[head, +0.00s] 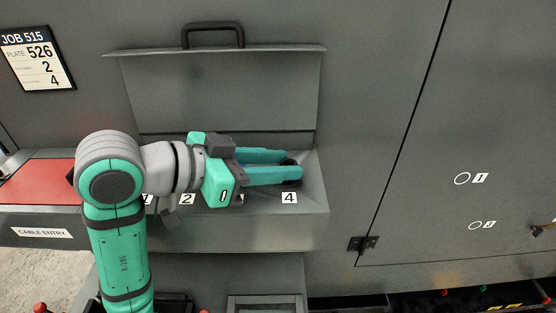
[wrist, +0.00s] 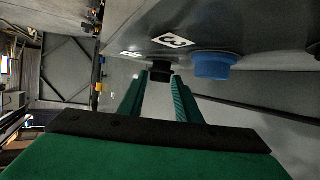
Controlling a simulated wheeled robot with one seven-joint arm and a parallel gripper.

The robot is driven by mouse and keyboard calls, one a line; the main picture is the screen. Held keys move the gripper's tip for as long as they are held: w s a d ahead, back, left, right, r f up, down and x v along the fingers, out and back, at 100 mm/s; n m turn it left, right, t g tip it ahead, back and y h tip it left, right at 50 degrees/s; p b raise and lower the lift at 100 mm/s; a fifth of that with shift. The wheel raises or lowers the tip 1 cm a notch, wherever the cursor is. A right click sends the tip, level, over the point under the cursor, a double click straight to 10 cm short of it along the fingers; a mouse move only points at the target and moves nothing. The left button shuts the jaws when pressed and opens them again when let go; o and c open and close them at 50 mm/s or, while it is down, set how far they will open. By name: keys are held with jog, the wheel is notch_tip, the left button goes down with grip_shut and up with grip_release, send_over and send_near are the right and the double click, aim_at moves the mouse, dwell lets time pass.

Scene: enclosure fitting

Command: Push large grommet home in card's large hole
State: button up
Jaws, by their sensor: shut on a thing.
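My gripper (head: 290,171) reaches over the right end of a grey tray, by the label 4. Its fingers are shut on a black grommet (wrist: 160,71), which shows between the fingertips in the wrist view. In the head view only a dark bit of it shows. I cannot tell whether it touches the tray. The job card (head: 38,58) at upper left reads JOB 515, PLATE 526, then 2 and 4; its small print is unreadable. The grommet is away from both.
The grey tray (head: 230,238) has numbered places and a raised back with a black handle (head: 212,35). A blue part (wrist: 212,65) sits near label 3. A red panel (head: 40,183) lies at left above CABLE ENTRY. A hinge (head: 363,244) is at the door's lower left.

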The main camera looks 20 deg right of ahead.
jog(key=shift+f, duration=0.6)
jog(key=o, duration=1.2)
jog(key=v, duration=1.1)
